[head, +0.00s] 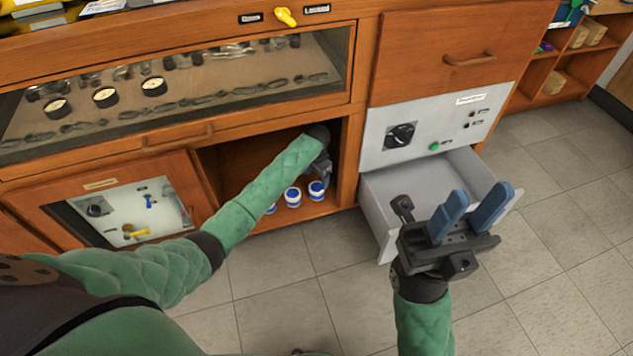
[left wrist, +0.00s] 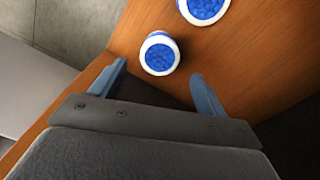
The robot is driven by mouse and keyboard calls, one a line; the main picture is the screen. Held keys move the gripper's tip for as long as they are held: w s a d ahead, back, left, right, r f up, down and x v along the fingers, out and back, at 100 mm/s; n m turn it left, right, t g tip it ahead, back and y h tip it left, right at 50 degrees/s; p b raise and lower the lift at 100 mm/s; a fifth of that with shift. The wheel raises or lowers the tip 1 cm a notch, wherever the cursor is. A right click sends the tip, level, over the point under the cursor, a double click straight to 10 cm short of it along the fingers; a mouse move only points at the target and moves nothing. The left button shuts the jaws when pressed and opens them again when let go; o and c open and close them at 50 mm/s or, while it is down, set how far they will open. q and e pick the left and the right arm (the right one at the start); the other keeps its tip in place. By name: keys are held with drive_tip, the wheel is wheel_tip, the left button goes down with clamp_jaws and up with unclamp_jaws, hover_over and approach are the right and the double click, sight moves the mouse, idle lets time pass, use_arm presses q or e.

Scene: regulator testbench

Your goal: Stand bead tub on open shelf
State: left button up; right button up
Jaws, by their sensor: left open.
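Several white bead tubs with blue tops stand upright on the floor of the open shelf (head: 236,172); in the head view one tub (head: 316,190) is at the right, one (head: 293,197) beside it, and one (head: 271,208) is partly hidden by my left arm. My left gripper (head: 322,172) reaches into the shelf by the rightmost tub. In the left wrist view its fingers (left wrist: 160,74) are open and apart, with a tub (left wrist: 160,54) just ahead between them and another tub (left wrist: 203,8) beyond. My right gripper (head: 481,193) is open and empty, over the drawer's right side.
A grey drawer (head: 385,205) stands pulled out at the right of the shelf, below a control panel (head: 445,125). A wooden post (head: 348,160) edges the shelf opening. A glass-fronted case (head: 230,75) lies above, a panelled door (head: 65,205) left. The tiled floor in front is clear.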

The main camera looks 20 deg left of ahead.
sight(317, 187)
use_arm(q)
drive_tip(key=shift+r+p, duration=0.4)
drive_tip(key=shift+r, duration=1.4)
